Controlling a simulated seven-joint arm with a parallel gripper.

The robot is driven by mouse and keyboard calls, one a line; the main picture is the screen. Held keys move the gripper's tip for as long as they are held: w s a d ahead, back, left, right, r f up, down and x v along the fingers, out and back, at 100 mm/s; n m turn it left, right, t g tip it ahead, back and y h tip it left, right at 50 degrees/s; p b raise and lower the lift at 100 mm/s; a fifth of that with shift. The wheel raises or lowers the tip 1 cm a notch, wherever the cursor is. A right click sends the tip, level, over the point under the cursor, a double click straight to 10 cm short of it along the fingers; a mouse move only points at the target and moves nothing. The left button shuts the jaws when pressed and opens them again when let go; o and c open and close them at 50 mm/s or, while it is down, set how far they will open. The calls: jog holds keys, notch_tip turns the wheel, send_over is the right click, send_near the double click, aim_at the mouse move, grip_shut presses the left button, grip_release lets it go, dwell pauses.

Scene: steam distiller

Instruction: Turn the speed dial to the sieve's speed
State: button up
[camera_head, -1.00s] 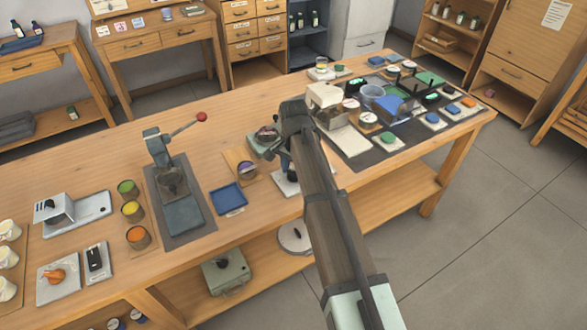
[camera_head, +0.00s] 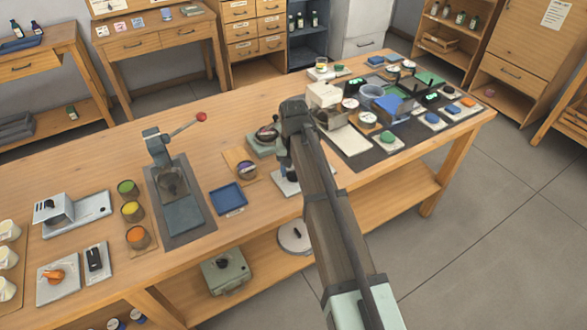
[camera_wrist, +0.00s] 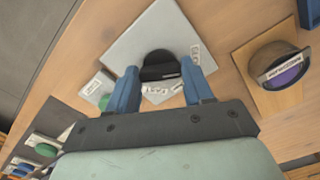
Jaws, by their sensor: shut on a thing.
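The black speed dial (camera_wrist: 158,63) sits on a light grey plate (camera_wrist: 130,42) in the wrist view, with small white labels around it whose print I cannot read. My gripper (camera_wrist: 161,80) has its two blue fingers on either side of the dial, shut on it.
A blue tray (camera_head: 228,198) and a lever press (camera_head: 170,180) stand to the left. A green machine (camera_head: 263,140) is just behind my gripper. A dark mat with several devices and buttons (camera_head: 390,138) is at the right. A green button (camera_wrist: 104,101) is near the plate.

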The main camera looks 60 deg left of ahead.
aim_at(294, 172)
dwell(0.4)
jog(key=o, duration=1)
jog(key=shift+o, duration=0.2)
jog(key=shift+r, duration=0.1)
notch_tip(294, 172, up, 14)
jog(key=shift+f, duration=0.2)
